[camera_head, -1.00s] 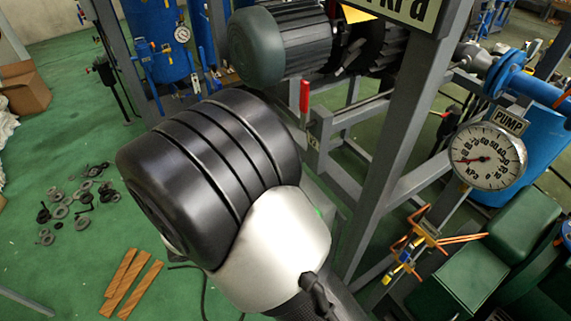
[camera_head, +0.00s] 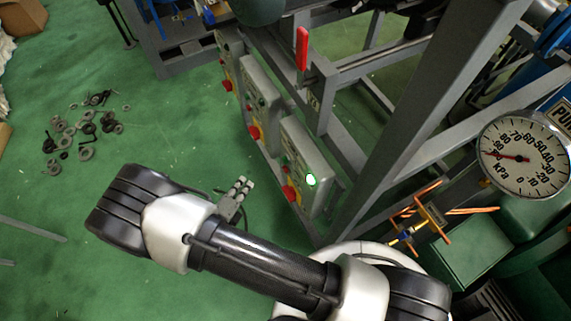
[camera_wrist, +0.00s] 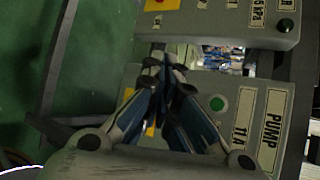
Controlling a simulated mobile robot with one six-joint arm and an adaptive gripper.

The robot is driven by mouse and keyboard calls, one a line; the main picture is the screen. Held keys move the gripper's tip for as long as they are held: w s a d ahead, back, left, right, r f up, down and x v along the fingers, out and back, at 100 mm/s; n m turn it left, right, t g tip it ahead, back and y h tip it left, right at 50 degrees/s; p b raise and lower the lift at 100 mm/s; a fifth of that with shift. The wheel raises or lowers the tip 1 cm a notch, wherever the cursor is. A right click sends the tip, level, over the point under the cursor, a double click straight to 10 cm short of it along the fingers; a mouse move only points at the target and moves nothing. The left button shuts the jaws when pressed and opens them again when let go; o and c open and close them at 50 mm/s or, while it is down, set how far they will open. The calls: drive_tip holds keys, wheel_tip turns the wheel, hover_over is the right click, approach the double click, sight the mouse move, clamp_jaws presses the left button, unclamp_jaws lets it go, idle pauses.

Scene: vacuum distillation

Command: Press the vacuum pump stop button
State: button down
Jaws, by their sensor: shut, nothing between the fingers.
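The nearest grey control box (camera_head: 305,150) has a lit green button (camera_head: 310,180) and a red button (camera_head: 290,194) on yellow. In the wrist view, a box labelled PUMP (camera_wrist: 262,130) shows a green button (camera_wrist: 217,103) and a bit of yellow plate (camera_wrist: 150,128); its red button is hidden behind the fingers. My gripper (camera_head: 243,183) is left of the nearest box, apart from it in the picture. In the wrist view my gripper (camera_wrist: 162,62) is shut and empty, its fingertips in front of the box; I cannot tell the gap.
More control boxes with red buttons (camera_head: 253,132) stand behind in a row on a grey frame (camera_head: 400,140). A PUMP gauge (camera_head: 523,153) and copper pipes (camera_head: 430,212) are to the right. Loose rings and fittings (camera_head: 88,125) lie on the open green floor at left.

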sight(286, 169)
drive_tip(key=w+d+p, duration=0.1)
drive_tip(key=w+d, duration=0.3)
drive_tip(key=d, duration=0.3)
drive_tip(key=shift+w+d, duration=0.3)
idle(1.5)
drive_tip(key=shift+w+d, duration=0.25)
drive_tip(key=shift+d, duration=0.1)
drive_tip(key=shift+w+d+p, duration=0.25)
drive_tip(key=shift+d+p, duration=0.05)
drive_tip(key=shift+d, duration=0.15)
idle(0.7)
drive_tip(key=shift+a, duration=0.1)
drive_tip(key=shift+s+a, duration=0.5)
drive_tip(key=shift+a, duration=0.2)
drive_tip(key=shift+a, duration=0.1)
